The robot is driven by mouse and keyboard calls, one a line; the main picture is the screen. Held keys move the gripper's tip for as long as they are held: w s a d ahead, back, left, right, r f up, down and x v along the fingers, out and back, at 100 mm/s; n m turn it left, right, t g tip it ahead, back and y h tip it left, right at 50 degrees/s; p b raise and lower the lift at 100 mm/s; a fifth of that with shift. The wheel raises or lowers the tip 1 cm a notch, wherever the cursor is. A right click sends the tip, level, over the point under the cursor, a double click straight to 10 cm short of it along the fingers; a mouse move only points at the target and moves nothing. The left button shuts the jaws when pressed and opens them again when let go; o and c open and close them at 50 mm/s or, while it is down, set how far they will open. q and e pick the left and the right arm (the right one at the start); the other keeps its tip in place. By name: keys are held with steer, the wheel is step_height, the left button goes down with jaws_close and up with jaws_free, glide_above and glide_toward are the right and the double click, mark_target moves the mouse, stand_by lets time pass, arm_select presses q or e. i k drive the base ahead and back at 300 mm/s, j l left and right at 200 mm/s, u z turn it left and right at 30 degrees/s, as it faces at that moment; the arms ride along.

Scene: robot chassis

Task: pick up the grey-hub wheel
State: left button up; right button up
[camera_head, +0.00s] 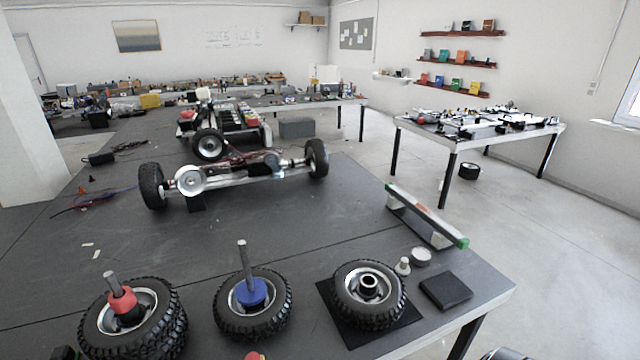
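The grey-hub wheel (345,302) lies flat on a thin black square mat (338,335) near the table's front right. It has a knobby black tire, a silver rim and a short grey ring-shaped hub with a dark opening. A wheel with a blue hub (254,293) and an upright metal rod lies to its left. A wheel with a red hub (122,302) and a tilted rod lies further left, near the front edge.
A flat black block (446,291), a white round cap (421,256) and a small pale knob (402,266) sit right of the wheel. A long bar (425,218) with green ends lies behind them. An axle chassis (240,178) stands mid-table. Table between is mostly clear.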

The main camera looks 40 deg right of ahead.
mark_target(368, 294)
steer(key=k+j+z, duration=0.1)
steer(key=z, duration=1.45)
steer(key=l+u, duration=0.2)
steer(key=u, duration=0.2)
steer(key=i+l+u, duration=0.1)
steer(key=u, duration=0.3)
steer(key=l+u, duration=0.55)
steer(key=l, duration=0.65)
steer(key=l+u, duration=0.2)
steer(key=l, duration=0.6)
steer(key=k, duration=0.05)
